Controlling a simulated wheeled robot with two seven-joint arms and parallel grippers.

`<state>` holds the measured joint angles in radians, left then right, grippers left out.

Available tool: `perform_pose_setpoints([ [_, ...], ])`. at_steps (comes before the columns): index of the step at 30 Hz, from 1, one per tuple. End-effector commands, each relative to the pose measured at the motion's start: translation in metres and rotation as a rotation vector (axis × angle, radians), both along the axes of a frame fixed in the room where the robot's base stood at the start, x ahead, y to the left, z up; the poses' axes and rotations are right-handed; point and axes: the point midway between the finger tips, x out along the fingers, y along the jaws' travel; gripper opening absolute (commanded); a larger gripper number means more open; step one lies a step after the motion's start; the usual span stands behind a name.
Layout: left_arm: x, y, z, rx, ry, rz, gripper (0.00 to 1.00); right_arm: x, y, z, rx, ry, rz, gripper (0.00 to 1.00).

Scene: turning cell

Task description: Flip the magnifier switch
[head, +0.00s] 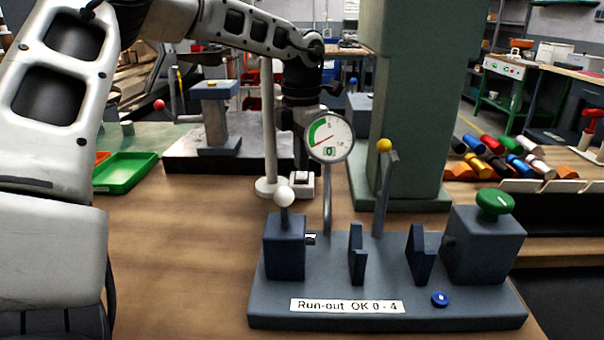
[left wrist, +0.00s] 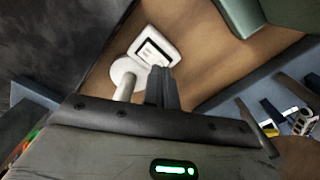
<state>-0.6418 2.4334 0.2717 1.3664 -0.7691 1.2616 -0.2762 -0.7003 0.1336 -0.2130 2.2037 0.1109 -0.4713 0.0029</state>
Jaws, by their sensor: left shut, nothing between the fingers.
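The magnifier's white post (head: 268,120) rises from a round white base (head: 268,187) on the bench; its top is hidden behind my left arm. A small white switch box (head: 302,186) stands beside the base. In the left wrist view the switch box (left wrist: 169,37) has a dark-edged rocker (left wrist: 153,52), with the round base (left wrist: 119,73) next to it. My left gripper (head: 301,168) points down over the box, partly hidden by the dial gauge. In the left wrist view its shut, empty fingers (left wrist: 161,72) are close to the rocker; contact cannot be told. My right gripper is out of view.
The run-out fixture (head: 380,305) with a dial gauge (head: 329,137) and ball-topped levers stands in front. A green column (head: 415,100) is right of the gripper. A green tray (head: 125,173) lies left. The bench between tray and fixture is clear.

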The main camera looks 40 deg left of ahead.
Motion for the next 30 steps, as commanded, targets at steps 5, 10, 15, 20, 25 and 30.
perform_pose_setpoints([
  [5, 0.0, 0.0, 0.0, 0.0, 0.0, 0.0, 0.0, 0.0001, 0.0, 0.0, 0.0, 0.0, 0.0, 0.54],
  [10, 0.0, 0.0, -0.0002, 0.0, 0.0, 0.0, 0.0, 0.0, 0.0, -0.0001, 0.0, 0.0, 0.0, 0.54],
  [15, 0.0, 0.0, -0.0019, 0.0, 0.0, 0.0, 0.0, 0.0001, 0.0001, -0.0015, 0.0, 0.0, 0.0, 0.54],
  [20, 0.0, 0.0, -0.0045, 0.0, 0.0, 0.0, 0.0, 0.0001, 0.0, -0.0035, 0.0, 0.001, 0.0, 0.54],
  [25, -0.0001, 0.0, -0.0072, 0.0, 0.0, 0.0, 0.0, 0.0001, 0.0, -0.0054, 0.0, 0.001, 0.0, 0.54],
  [30, -0.0001, 0.0, -0.0097, 0.0, 0.0, 0.0, 0.0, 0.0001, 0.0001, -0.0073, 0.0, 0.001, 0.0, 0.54],
])
